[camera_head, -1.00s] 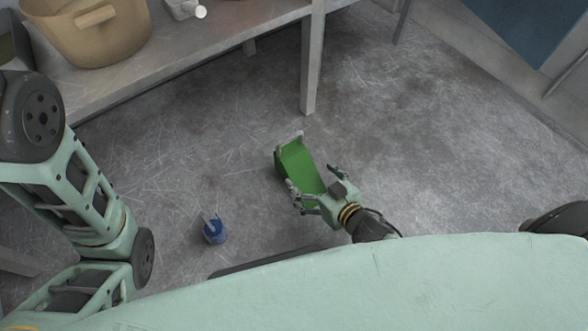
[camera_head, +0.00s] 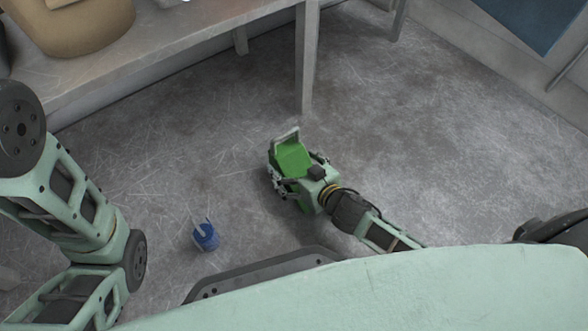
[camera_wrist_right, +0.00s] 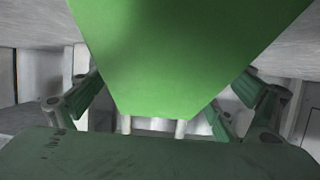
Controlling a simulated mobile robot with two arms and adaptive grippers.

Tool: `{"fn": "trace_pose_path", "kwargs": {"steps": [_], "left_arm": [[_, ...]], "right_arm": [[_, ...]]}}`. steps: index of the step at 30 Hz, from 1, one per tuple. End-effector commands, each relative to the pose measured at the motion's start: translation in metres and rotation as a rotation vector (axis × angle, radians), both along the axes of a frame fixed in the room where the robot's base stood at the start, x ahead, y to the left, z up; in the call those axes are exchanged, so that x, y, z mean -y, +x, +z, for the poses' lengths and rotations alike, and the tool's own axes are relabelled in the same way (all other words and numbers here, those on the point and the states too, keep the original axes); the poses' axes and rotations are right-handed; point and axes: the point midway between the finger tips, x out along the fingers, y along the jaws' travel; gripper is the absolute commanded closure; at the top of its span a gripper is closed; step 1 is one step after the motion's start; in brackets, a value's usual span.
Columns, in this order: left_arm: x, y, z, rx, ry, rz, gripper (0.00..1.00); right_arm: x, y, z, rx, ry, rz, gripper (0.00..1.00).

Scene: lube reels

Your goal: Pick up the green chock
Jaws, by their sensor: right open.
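The green chock (camera_head: 291,159) is on the grey floor near the middle of the head view, with a pale handle-like bracket at its far end. My right gripper (camera_head: 295,178) is around its near part, with one finger along each side. The jaws are open, and contact with the chock cannot be told. In the right wrist view the chock (camera_wrist_right: 190,50) fills the top middle, between the two fingers of my right gripper (camera_wrist_right: 165,110). My left arm shows at the left of the head view, but its gripper is out of view.
A blue container (camera_head: 206,237) stands on the floor to the left of the chock. A metal table (camera_head: 190,40) with a tan bucket (camera_head: 75,25) on it is at the back left, and its leg (camera_head: 304,70) stands behind the chock. The floor to the right is clear.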

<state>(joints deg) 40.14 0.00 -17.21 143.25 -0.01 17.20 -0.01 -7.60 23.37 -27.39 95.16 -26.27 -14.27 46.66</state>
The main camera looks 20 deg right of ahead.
Motion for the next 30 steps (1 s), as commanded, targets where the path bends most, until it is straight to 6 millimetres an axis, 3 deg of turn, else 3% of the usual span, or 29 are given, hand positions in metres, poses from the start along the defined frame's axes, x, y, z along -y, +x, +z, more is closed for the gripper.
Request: {"fn": "trace_pose_path", "kwargs": {"steps": [2,30], "left_arm": [[0.0000,-0.0002,0.0005,0.001,0.000,0.000,0.60],[0.0000,-0.0001,0.0006,0.000,0.000,0.000,0.60]], "right_arm": [[0.0000,-0.0002,0.0004,0.000,0.000,0.000,0.09],[-0.0010,0.0012,0.0037,0.008,0.002,0.002,0.88]]}}
